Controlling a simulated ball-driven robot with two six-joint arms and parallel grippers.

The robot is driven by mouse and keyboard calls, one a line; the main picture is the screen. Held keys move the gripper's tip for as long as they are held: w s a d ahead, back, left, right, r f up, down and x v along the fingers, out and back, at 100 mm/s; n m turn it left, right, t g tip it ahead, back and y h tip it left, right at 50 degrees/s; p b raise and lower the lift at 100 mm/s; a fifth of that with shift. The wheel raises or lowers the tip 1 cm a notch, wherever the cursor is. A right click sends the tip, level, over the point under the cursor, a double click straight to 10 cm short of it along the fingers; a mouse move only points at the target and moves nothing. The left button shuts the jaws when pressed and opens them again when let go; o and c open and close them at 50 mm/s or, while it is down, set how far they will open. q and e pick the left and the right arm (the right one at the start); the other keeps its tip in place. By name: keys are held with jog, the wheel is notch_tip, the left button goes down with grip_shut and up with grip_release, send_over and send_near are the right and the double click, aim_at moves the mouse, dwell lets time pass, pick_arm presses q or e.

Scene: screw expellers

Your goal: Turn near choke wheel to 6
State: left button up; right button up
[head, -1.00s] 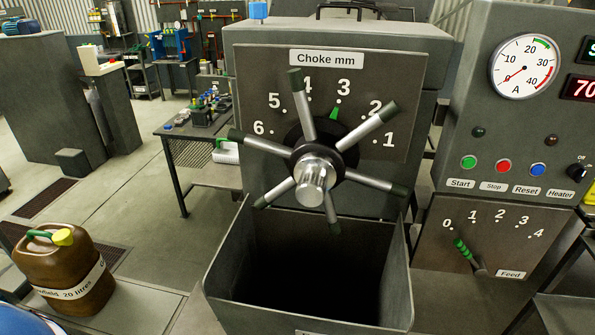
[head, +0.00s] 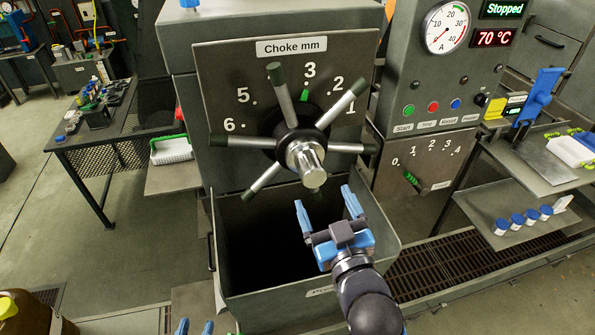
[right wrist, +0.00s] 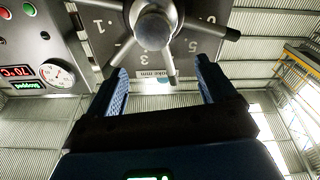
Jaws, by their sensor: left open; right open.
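The choke wheel (head: 305,155) has a silver hub, a black collar and several silver spokes with dark tips. It stands on a plate (head: 212,70) labelled "Choke mm". Its green pointer (head: 304,96) points at 3; a spoke covers the 4. My right gripper (head: 328,196) is open and empty, below the hub and in front of the bin, apart from the wheel. In the right wrist view the wheel (right wrist: 153,28) shows upside down beyond the two open fingers. My left gripper (head: 194,327) shows only its blue fingertips at the bottom edge, apart and empty.
An open grey bin (head: 240,285) is below the wheel. The control panel (head: 440,75) to the right reads "Stopped" and 70 °C, with the feed lever (head: 412,180) beneath. A shelf with several blue-capped jars (head: 516,222) is at right. A brown can (head: 35,315) is lower left.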

aim_at(315, 179)
jog(key=shift+g+h, duration=0.3)
jog(key=x, duration=0.3)
jog(key=f+x, duration=0.1)
jog(key=x, duration=0.5)
jog(key=shift+w+d+f+b, duration=0.1)
jog(key=shift+d+f+b, duration=0.15)
jog(key=shift+d+b, duration=0.1)
jog(key=shift+x, duration=0.95)
jog(key=shift+f, duration=0.1)
jog(key=c, duration=1.5)
